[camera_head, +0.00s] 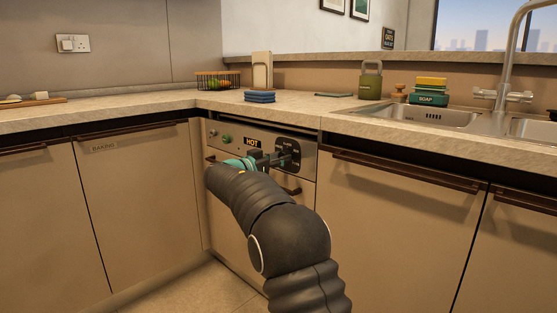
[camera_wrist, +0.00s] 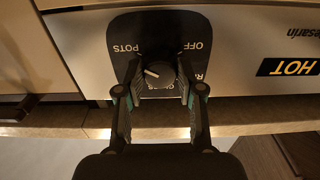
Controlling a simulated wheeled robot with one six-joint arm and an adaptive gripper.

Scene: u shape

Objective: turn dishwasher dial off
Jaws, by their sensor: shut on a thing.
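The dishwasher (camera_head: 262,215) has a steel control panel with a dark dial plate at its right end. In the wrist view the dark round dial (camera_wrist: 159,75) sits on that plate (camera_wrist: 155,25), with a short white mark toward the left, on the side of the word POTS. The word OFF is printed at the upper right of the dial, and other labels are partly covered by the fingers. My gripper (camera_wrist: 160,92) has one finger on each side of the dial and is shut on it. In the head view my gripper (camera_head: 285,157) reaches the panel and the dial is hard to make out.
A HOT label (camera_head: 253,142) and small round knobs are on the panel's left. The dishwasher handle (camera_head: 290,190) is just below my gripper. The stone countertop (camera_head: 205,101) overhangs above. Cabinets with bar handles (camera_head: 405,173) flank it. The floor (camera_head: 195,290) at front left is clear.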

